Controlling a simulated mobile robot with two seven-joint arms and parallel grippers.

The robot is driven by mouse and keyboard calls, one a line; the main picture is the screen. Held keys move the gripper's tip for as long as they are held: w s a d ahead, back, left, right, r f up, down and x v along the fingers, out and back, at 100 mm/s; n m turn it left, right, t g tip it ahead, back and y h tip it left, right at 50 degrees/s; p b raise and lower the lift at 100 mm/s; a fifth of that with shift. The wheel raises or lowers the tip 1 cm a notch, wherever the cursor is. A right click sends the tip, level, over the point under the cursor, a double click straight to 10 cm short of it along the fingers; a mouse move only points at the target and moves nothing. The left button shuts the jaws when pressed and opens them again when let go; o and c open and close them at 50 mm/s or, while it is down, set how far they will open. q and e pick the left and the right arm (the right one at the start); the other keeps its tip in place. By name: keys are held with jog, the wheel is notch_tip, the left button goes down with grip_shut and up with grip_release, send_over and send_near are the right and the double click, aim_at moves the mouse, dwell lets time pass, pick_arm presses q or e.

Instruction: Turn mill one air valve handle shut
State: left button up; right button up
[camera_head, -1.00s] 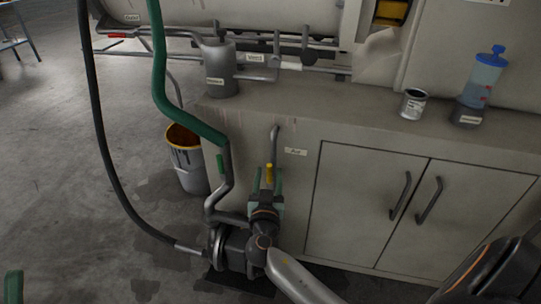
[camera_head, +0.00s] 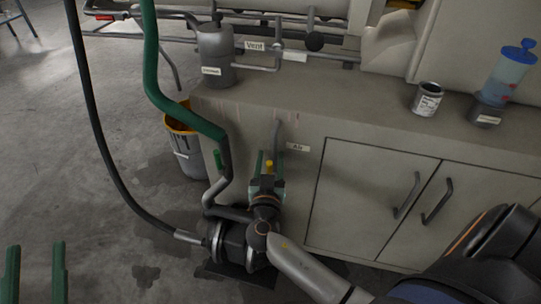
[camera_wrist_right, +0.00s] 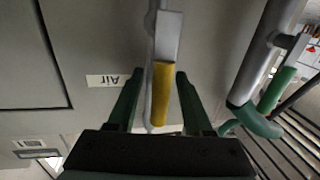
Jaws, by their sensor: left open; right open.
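The mill one air valve handle, a flat metal lever with a yellow grip (camera_wrist_right: 163,95), lies roughly along the grey air pipe beside the "Air" label (camera_wrist_right: 112,80). In the head view the yellow grip (camera_head: 269,165) shows low on the cabinet's left end. My right gripper (camera_wrist_right: 160,74) is open, with one green finger on each side of the yellow grip. A gap shows at least on the left side; contact on the right is unclear. In the head view my right gripper (camera_head: 268,172) hides the lower grip. My left gripper (camera_head: 36,250) is open and empty at the bottom left.
A green-handled lever (camera_head: 218,160) sits on the pipe left of the air valve, below a green hose (camera_head: 155,75). A pump (camera_head: 230,243) stands low beside my right arm. A bucket (camera_head: 185,145) is behind. A can (camera_head: 426,99) and a blue-capped bottle (camera_head: 510,75) stand on the counter.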

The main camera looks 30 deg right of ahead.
jog(key=shift+c, duration=0.3)
grip_shut()
dwell(1.1)
